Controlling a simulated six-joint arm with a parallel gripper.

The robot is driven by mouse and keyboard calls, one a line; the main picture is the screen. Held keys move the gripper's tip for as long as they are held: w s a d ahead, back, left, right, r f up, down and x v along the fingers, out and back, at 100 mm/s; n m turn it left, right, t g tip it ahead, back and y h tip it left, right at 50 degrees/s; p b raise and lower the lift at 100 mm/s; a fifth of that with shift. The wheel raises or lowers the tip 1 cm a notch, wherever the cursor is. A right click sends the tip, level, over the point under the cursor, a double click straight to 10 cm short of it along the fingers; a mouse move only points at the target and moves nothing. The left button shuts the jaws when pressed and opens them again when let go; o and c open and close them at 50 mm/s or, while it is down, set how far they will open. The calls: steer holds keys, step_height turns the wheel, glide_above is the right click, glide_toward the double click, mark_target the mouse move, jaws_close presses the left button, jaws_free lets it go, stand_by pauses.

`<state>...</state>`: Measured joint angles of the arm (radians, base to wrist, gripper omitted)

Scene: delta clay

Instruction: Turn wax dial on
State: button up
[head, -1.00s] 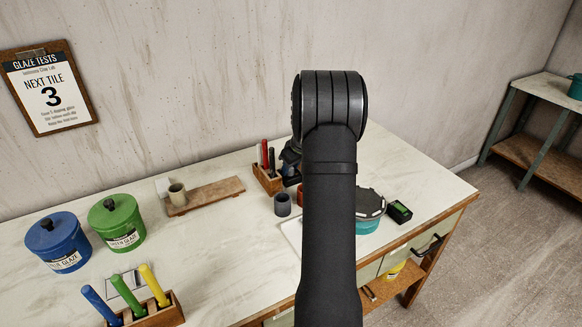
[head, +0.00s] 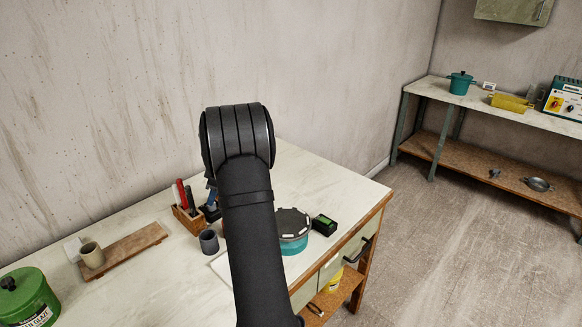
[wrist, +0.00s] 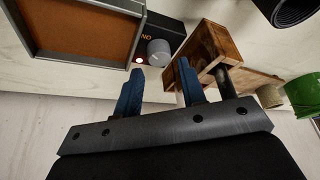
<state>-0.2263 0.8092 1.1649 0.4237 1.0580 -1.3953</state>
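In the wrist view a grey round dial (wrist: 158,52) stands on a dark box (wrist: 165,30) with orange letters that look like an upside-down "ON". Which way the dial points is too small to tell. My gripper (wrist: 158,76) is open and empty, its two blue fingers apart. The dial lies just beyond the fingertips, roughly between them in the picture; no contact shows. In the head view my arm hides the dial and most of my gripper.
A wooden tool rack (wrist: 208,52) stands close by the right finger. A framed brown panel (wrist: 75,28) lies left. In the head view a grey cup (head: 208,242), a teal pot (head: 293,240) and a black-and-green device (head: 324,224) surround my arm. A shelf (head: 490,115) stands at right.

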steer(key=w+v, duration=0.1)
steer(key=v, duration=1.3)
steer(key=s+d+m+t+h, duration=0.1)
steer(key=s+d+m, duration=0.1)
steer(key=d, duration=0.7)
steer(key=s+d+m+t+h, duration=0.1)
steer(key=d+m, duration=0.4)
steer(key=d, duration=0.5)
steer(key=shift+s+r+h, duration=0.25)
steer(key=shift+s+h, duration=0.45)
steer(key=shift+s, duration=0.6)
steer(key=shift+a, duration=0.1)
steer(key=w+a+f+n+g+y, duration=0.1)
steer(key=w+a+n, duration=0.1)
steer(key=a, duration=0.8)
steer(key=w+a+f+n+g+y, duration=0.1)
steer(key=a+n, duration=0.4)
steer(key=a, duration=0.5)
steer(key=shift+w+f+y, duration=0.3)
steer(key=shift+w+y, duration=0.4)
steer(key=shift+w, duration=0.3)
steer(key=shift+d+r, duration=0.15)
